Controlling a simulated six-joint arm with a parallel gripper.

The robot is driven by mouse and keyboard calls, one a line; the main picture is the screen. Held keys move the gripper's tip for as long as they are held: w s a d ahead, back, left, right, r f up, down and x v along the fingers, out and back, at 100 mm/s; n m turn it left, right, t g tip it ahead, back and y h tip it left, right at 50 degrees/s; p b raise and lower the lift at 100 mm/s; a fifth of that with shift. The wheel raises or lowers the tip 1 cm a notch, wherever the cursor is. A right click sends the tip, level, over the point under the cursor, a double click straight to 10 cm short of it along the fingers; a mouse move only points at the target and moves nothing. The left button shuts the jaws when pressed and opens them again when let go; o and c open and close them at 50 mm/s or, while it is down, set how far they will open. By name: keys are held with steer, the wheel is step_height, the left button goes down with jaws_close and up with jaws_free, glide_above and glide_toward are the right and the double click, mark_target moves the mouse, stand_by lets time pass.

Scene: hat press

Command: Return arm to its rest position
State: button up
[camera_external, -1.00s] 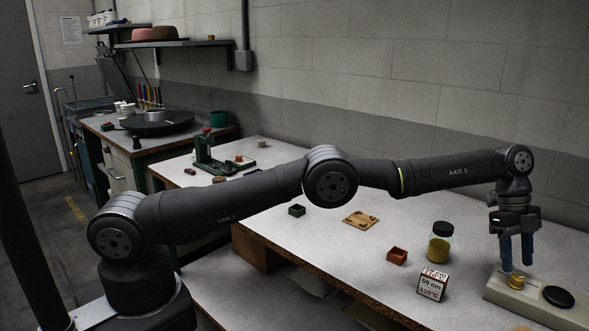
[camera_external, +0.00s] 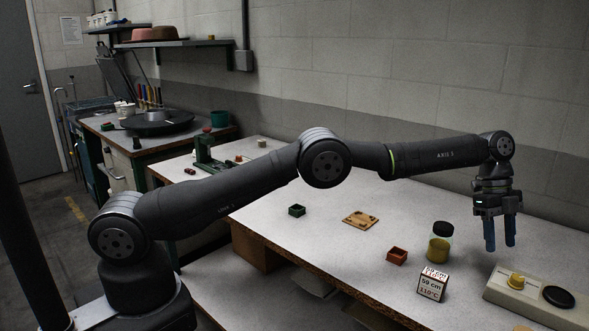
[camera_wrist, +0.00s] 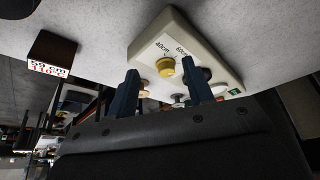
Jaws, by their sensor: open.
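My gripper (camera_external: 501,246) is open and empty, with its blue fingers pointing down above the white table. It is up and to the left of the beige control box (camera_external: 497,293), apart from it. The box carries a yellow knob (camera_external: 516,281) and a black round part (camera_external: 559,297). In the wrist view the gripper's fingers (camera_wrist: 160,92) are spread, and the yellow knob (camera_wrist: 166,67) shows between them, beyond the tips. Labels reading 40cm and 60cm are printed beside the knob.
A label cube (camera_external: 432,284) reading 59 cm and 110°C stands by a yellow-filled jar (camera_external: 439,242). A red-brown box (camera_external: 397,256), wooden plate (camera_external: 361,219) and green box (camera_external: 297,210) lie further left. A green press (camera_external: 208,155) stands at the back.

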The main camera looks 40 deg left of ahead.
glide_above(518, 278)
steer(key=w+a, duration=0.1)
steer(key=a, duration=0.1)
steer(key=shift+d+f, duration=0.1)
steer(key=shift+f, duration=0.35)
steer(key=x, duration=0.4)
steer(key=shift+w, duration=0.1)
steer(key=n, duration=0.2)
steer(key=n+t, duration=0.1)
steer(key=n, duration=0.1)
steer(key=shift+t+h, duration=0.3)
steer(key=n+t, duration=0.1)
steer(key=n, duration=0.3)
steer(key=shift+n+t, duration=0.4)
steer(key=n, duration=0.1)
steer(key=n+t, duration=0.1)
steer(key=n, duration=0.2)
steer(key=shift+s+t, duration=0.3)
steer(key=shift+s+d+n+t+y, duration=0.1)
steer(key=shift+n+t+y, duration=0.3)
steer(key=shift+n, duration=0.75)
steer(key=shift+n+t+y, duration=0.2)
steer(key=shift+n+y, duration=0.3)
steer(key=shift+n, duration=0.65)
